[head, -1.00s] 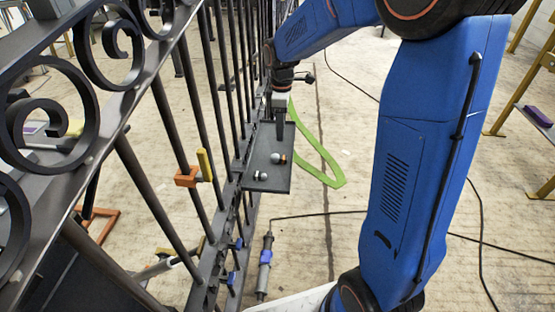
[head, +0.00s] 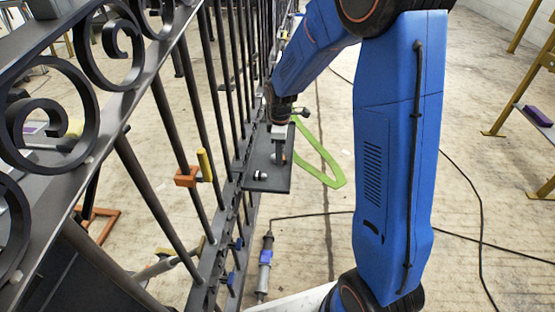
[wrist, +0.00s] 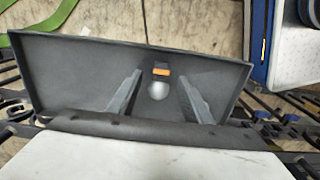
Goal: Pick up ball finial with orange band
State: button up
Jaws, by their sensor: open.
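The ball finial with an orange band (wrist: 160,72) stands on a dark grey tray (wrist: 70,75). In the wrist view it has a pale round ball and a dark end beyond the band. My gripper (wrist: 159,78) is open, with one finger on each side of the finial and a gap on both sides. In the head view, my gripper (head: 279,148) is low over the tray (head: 270,184) and partly hides the finial. Another small pale finial (head: 260,175) lies nearer the tray's front edge in the head view; I cannot make it out in the wrist view.
A black iron gate with scrolls (head: 60,120) and bars runs along the tray's left side. A green flat strip (head: 325,178) lies right of the tray.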

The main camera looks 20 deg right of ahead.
jog(key=shift+f, duration=0.35)
jog(key=shift+c, duration=0.6)
grip_shut()
jog(key=shift+r, duration=0.1)
notch_tip(320, 180, up, 10)
